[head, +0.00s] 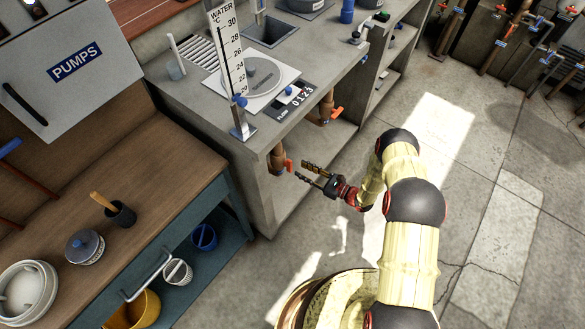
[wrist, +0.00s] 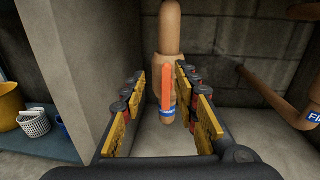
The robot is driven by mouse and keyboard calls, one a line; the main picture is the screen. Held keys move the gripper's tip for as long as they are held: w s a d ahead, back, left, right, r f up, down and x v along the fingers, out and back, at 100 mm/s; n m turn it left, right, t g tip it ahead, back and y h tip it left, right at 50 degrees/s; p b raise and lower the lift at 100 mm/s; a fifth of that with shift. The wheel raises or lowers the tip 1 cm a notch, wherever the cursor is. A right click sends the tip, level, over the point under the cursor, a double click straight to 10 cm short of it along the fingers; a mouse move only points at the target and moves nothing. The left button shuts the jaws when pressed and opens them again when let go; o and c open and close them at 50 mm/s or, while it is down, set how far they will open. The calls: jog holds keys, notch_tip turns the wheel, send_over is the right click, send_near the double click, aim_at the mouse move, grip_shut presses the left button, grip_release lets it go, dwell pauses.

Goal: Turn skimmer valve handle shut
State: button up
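An orange valve handle (head: 289,166) sits on a copper pipe (head: 277,160) under the near end of the grey counter. In the wrist view the handle (wrist: 166,88) stands upright in front of the pipe (wrist: 169,35), lined up with the gap between my fingers. A blue label (wrist: 167,112) is at its lower end, and its text cannot be read. My gripper (head: 300,169) is open, its fingertips pointing at the handle from the right. It also shows in the wrist view (wrist: 160,72), with nothing held. The handle appears just beyond the fingertips; contact cannot be made out.
A second orange handle (head: 337,113) is on another pipe farther along the counter. A side pipe with a partly cut-off blue label (wrist: 310,117) shows at right in the wrist view. The concrete side wall (wrist: 92,60) is close on the left. Open floor (head: 440,150) lies right.

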aim_at(291, 166)
jog(key=shift+m+t+h, duration=0.4)
jog(key=shift+m+t, duration=0.4)
jog(key=w+a+f+b, duration=0.1)
jog(key=w+a+f, duration=0.1)
jog(key=w+a+f+b, duration=0.1)
jog(key=w+a, duration=0.1)
jog(key=a, duration=0.1)
jog(key=shift+w+f+b, duration=0.15)
jog(key=shift+f+b, duration=0.2)
jog(key=c, duration=0.8)
